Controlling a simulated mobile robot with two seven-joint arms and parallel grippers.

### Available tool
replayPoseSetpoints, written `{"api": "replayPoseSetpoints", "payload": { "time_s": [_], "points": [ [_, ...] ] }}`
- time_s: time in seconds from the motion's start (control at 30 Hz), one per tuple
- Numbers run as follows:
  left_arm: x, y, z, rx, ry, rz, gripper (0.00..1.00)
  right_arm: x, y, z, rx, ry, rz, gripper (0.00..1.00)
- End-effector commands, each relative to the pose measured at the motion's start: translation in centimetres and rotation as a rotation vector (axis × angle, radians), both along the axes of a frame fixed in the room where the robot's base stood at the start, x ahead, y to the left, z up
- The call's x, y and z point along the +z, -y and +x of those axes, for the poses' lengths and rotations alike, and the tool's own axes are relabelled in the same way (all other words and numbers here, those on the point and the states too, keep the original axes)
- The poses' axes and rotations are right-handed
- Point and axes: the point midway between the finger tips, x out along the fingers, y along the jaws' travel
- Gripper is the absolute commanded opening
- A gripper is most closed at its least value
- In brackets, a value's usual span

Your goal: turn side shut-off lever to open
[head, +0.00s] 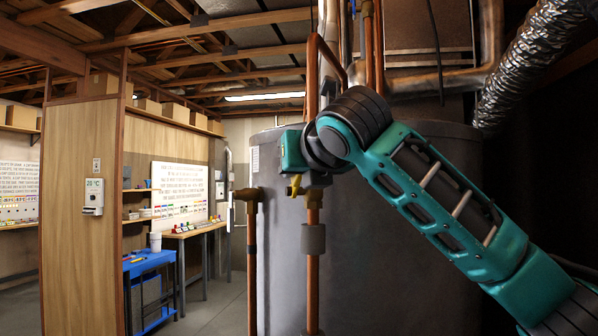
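A yellow lever (294,186) shows on a vertical copper pipe in front of the grey tank, in the head view. It is small and partly covered by my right gripper and wrist, so its full angle is hard to tell. My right gripper (312,180) is at the lever, reached by a teal arm from the right. Its fingers are mostly hidden, and I cannot tell whether they touch the lever or are open or shut. My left gripper is not in view.
A large grey tank (390,270) stands behind the pipes. Another copper pipe (252,265) rises to the left of the lever. A silver flexible duct (530,60) hangs at upper right. A blue cart (150,262) and workbench (195,230) stand farther left, with open floor before them.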

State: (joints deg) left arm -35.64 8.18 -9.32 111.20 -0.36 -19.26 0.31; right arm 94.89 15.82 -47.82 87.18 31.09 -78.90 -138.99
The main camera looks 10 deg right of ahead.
Motion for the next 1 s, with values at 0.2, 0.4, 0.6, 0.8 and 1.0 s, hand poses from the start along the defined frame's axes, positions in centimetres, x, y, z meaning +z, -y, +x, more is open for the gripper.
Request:
{"api": "replayPoseSetpoints", "payload": {
  "time_s": [0.2, 0.4, 0.6, 0.8, 1.0],
  "points": [
    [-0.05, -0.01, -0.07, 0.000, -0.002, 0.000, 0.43, 0.06, -0.05, 0.14, 0.000, -0.033, -0.008, 0.00],
    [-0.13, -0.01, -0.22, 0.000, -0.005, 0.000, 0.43, 0.04, -0.05, 0.16, 0.000, -0.036, -0.008, 0.00],
    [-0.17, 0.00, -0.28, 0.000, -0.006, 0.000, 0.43, 0.05, -0.06, 0.16, 0.000, -0.035, -0.007, 0.22],
    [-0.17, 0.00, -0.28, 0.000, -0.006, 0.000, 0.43, 0.08, -0.05, 0.15, 0.000, -0.033, -0.007, 0.38],
    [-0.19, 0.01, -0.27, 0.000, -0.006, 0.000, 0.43, 0.13, -0.04, 0.10, 0.000, -0.032, -0.007, 0.38]
  ]
}}
